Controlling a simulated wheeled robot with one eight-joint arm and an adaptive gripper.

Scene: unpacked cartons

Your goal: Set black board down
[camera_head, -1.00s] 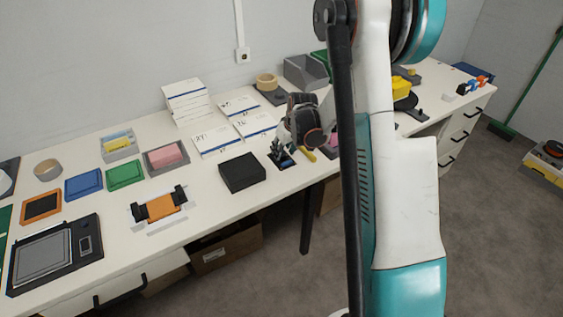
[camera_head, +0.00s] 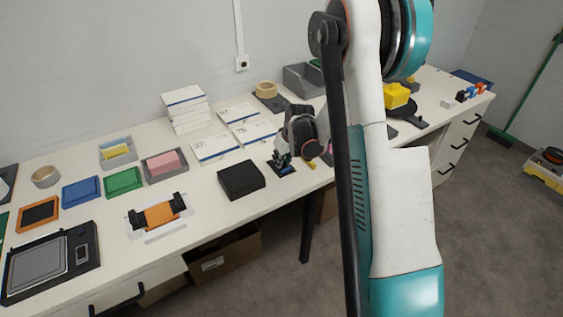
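My gripper (camera_head: 281,160) points down over the table, just right of a thick black block (camera_head: 241,179). A small flat black board (camera_head: 286,170) shows directly below the fingertips, at or very near the table top. A bluish patch shows between the fingers and the board. The fingers are small and dark here, so I cannot tell whether they grip the board or only touch it. My wrist hides part of the area behind.
White boxes (camera_head: 216,148) lie behind and left of the gripper, with a stack (camera_head: 186,107) further back. A yellow item (camera_head: 311,165) lies just right of the board. The table's front edge (camera_head: 300,191) is close. Bare table (camera_head: 205,192) shows left of the block.

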